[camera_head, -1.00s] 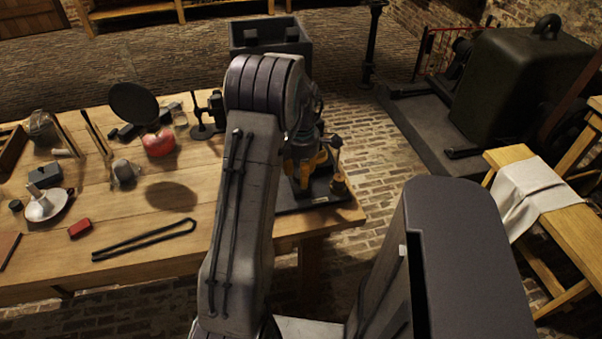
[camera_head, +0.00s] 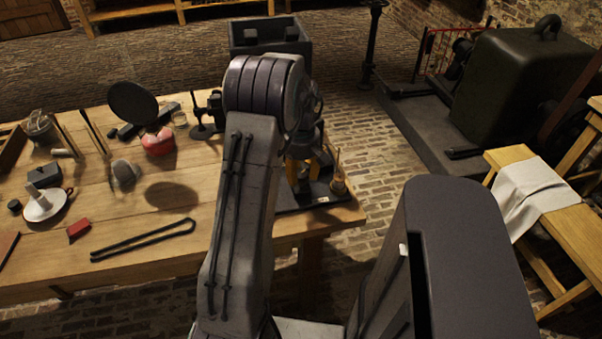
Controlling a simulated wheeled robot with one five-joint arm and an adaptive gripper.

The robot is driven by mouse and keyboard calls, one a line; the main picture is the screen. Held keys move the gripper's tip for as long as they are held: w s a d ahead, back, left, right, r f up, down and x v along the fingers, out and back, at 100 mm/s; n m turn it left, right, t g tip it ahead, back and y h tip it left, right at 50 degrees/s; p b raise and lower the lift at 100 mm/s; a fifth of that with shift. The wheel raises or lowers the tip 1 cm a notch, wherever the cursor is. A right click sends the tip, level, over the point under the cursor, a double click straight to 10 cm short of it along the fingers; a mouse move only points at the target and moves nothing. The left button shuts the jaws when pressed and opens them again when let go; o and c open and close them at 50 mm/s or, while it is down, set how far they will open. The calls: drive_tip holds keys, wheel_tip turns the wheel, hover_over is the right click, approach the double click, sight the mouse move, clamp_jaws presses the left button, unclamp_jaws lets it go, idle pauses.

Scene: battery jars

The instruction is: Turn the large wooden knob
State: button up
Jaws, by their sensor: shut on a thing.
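My gripper (camera_head: 303,172) is at the right end of the wooden bench, largely hidden behind my own forearm. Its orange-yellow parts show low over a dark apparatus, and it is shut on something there. The large wooden knob itself is hidden by my arm and gripper, so the grip on it cannot be seen directly. The apparatus stands on a dark base (camera_head: 322,192) near the bench's right edge. A small brass-coloured post (camera_head: 338,183) stands on that base, just right of my gripper.
The bench (camera_head: 150,245) also holds black tongs (camera_head: 145,240), a red block (camera_head: 79,230), a red tin (camera_head: 158,142) and a white candle holder (camera_head: 43,206). A dark open box (camera_head: 270,40) stands behind. Brick floor is free right of the bench; a stool with a cloth (camera_head: 535,195) stands farther right.

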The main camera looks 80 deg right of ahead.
drive_tip(key=m, duration=0.7)
drive_tip(key=shift+a+f, duration=0.1)
drive_tip(key=shift+f, duration=0.05)
drive_tip(key=m, duration=0.7)
drive_tip(key=shift+m, duration=0.3)
drive_tip(key=m, duration=0.3)
drive_tip(key=shift+m, duration=0.3)
drive_tip(key=m, duration=0.3)
drive_tip(key=shift+m, duration=0.4)
drive_tip(key=m, duration=0.3)
drive_tip(key=shift+m, duration=2)
